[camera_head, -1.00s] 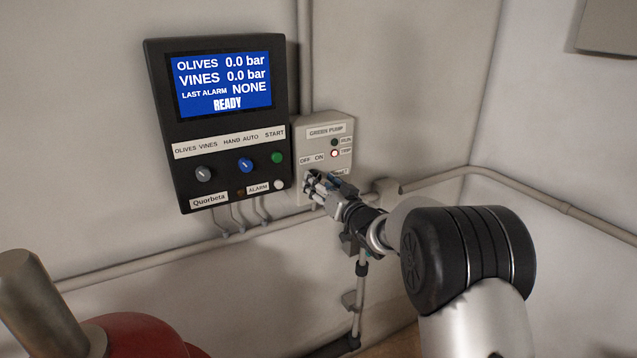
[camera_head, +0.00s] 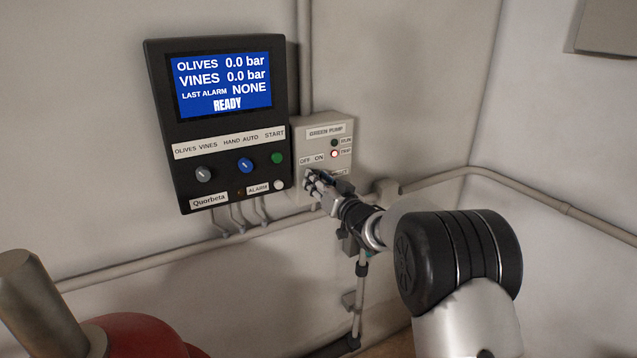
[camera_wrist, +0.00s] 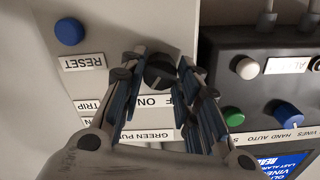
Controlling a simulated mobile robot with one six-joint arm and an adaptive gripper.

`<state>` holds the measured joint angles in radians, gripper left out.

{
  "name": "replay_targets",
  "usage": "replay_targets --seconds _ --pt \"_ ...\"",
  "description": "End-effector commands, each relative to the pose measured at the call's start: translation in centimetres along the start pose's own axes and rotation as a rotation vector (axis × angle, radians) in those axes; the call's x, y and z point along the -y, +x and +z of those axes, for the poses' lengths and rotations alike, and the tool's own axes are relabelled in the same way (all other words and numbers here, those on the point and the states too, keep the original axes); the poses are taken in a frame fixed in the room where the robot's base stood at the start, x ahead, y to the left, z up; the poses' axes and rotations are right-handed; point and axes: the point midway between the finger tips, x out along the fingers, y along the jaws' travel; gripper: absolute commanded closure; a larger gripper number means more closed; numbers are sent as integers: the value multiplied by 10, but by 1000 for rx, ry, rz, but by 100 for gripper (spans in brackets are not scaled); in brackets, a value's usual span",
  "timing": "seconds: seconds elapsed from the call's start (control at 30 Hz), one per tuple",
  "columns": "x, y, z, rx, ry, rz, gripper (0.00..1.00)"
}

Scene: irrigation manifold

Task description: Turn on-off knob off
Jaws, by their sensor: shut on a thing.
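The on-off knob (camera_wrist: 160,70) is a dark round knob on the pale green pump box (camera_head: 341,117), below the OFF and ON labels. My gripper (camera_wrist: 157,77) has its two fingertips on either side of the knob and is shut on it. In the head view my gripper (camera_head: 314,181) reaches the lower left of the box and hides the knob, so its pointing direction is unclear there. The TRIP lamp (camera_head: 334,154) shows red-white and the RUN lamp (camera_head: 334,142) is dark. A blue RESET button (camera_wrist: 69,32) sits beside the knob in the wrist view.
A black control panel (camera_head: 160,120) stands just left of the box, with a grey knob (camera_head: 204,174), a blue knob (camera_head: 245,166) and a green START button (camera_head: 277,158). Pipes (camera_head: 120,273) run along the wall below. A red rounded object (camera_head: 145,335) is at the lower left.

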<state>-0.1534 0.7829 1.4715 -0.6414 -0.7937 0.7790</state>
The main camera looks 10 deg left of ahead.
Motion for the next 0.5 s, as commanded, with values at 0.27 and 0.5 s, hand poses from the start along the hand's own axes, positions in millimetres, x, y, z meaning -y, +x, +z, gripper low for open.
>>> replay_targets --seconds 0.27,0.5 --pt "0 0 0 0 -2 0 94" --pt "0 0 1 -1 -55 0 94"
